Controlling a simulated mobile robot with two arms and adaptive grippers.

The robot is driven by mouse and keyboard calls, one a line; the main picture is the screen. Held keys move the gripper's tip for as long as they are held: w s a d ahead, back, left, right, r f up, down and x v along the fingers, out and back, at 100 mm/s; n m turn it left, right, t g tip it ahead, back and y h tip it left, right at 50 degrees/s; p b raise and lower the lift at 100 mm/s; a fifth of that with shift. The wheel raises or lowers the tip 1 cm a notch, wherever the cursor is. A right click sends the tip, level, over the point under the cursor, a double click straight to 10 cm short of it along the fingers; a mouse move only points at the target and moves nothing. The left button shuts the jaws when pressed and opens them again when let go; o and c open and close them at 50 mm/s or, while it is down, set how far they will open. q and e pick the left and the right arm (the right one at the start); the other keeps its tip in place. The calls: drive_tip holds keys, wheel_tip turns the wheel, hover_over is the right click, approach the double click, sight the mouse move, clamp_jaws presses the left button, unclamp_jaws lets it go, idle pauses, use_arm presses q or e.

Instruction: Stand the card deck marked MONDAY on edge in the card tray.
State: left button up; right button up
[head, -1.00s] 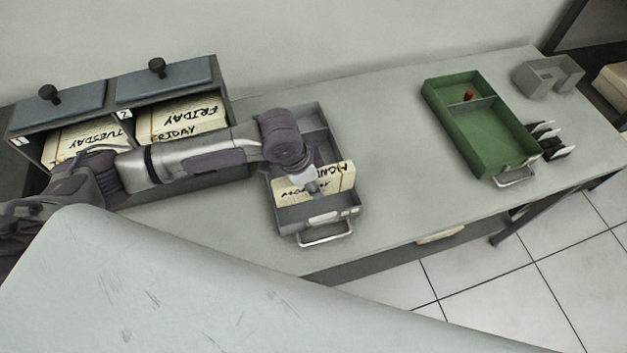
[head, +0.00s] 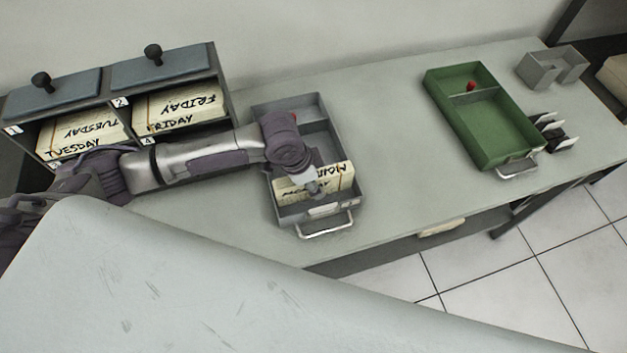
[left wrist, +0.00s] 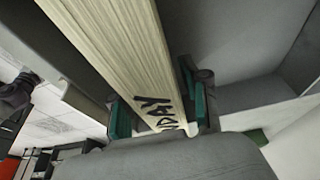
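The MONDAY card deck (head: 335,180) is cream coloured and stands on edge in the front compartment of the grey tray (head: 317,135). The start of its black lettering shows in the head view, and "DAY" shows on the deck (left wrist: 125,50) in the left wrist view. My left gripper (head: 312,187) is over the deck from above. The deck's lower edge is hidden, so contact with the tray floor cannot be told. My right gripper is out of view.
A cabinet (head: 222,80) with TUESDAY and FRIDAY decks stands at the left behind my arm. A green tray (head: 500,130) with a red piece (head: 471,86), a grey holder (head: 552,68) and a small black-and-white rack (head: 553,133) are at the right. The table between the trays is clear.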

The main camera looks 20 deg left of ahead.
use_arm(q)
drive_tip(key=shift+o, duration=0.6)
drive_tip(key=v, duration=1.2)
